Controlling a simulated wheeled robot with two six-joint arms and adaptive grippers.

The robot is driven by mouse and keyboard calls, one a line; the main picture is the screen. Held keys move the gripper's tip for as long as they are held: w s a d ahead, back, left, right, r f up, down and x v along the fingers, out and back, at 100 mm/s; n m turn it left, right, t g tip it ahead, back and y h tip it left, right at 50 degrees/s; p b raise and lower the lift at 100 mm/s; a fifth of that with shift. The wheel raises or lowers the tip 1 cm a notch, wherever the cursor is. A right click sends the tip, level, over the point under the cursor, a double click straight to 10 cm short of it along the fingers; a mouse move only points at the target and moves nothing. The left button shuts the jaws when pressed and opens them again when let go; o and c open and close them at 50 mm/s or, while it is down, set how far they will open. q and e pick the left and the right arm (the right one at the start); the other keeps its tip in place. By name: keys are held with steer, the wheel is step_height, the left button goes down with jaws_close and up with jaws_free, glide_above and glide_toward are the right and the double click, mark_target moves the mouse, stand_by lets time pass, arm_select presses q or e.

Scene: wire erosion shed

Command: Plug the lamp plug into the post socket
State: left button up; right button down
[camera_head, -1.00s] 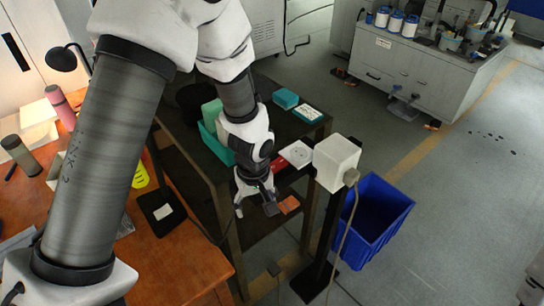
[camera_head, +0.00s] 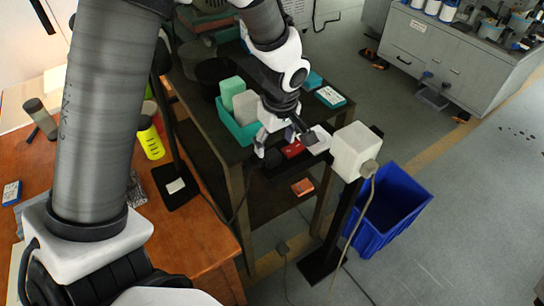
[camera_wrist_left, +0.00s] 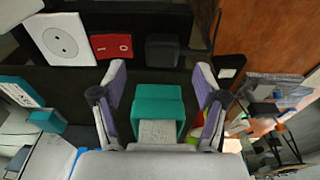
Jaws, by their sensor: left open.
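My left gripper (camera_head: 285,143) is open, above the dark table's near edge. In the wrist view its fingers (camera_wrist_left: 160,100) have nothing clasped between them. A white round-faced socket plate (camera_wrist_left: 62,38), a red switch (camera_wrist_left: 112,46) and a dark block (camera_wrist_left: 162,50), perhaps the lamp plug, sit in a row beyond the fingers. A thin cable runs near the block. The switch (camera_head: 292,149) and plate (camera_head: 319,140) also show in the head view. A white box (camera_head: 354,150) tops a dark post, with a grey corded plug (camera_head: 370,168) at its side. I cannot tell which socket is the post socket.
A teal tray (camera_head: 238,130) with blocks stands on the table behind the gripper. A blue bin (camera_head: 392,215) is right of the post. A black base (camera_head: 176,192) with a pole stands on the wooden desk. A cable crosses toward the dark table.

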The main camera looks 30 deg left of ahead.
mark_target(272, 154)
arm_select(q)
steer(key=shift+s, duration=0.1)
steer(key=f, duration=0.3)
steer(key=a+f+p, duration=0.1)
steer(key=f, duration=0.1)
steer(key=shift+w+f, duration=0.15)
steer(key=shift+w, duration=0.1)
steer(key=shift+s, duration=0.1)
steer(key=shift+d, duration=0.1)
steer(key=c, duration=1.2)
